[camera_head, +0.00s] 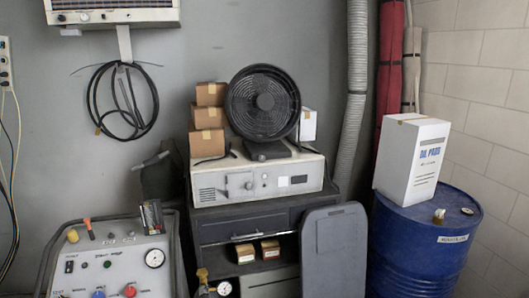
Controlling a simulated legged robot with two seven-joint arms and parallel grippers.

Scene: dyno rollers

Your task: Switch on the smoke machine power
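A light grey control panel on a tubular-framed cart (112,262) stands at the bottom left. It may be the smoke machine, but its labels are too small to read. A small black switch (69,266) sits at its left, and its position is unclear. The lower edge of the panel is cut off. Neither of my grippers is in view.
A white device (258,182) with a black fan (263,103) and cardboard boxes on top stands on a dark cabinet (215,230). A grey rounded board (335,250) stands before it. A blue drum (420,240) bearing a white box (411,157) is at right.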

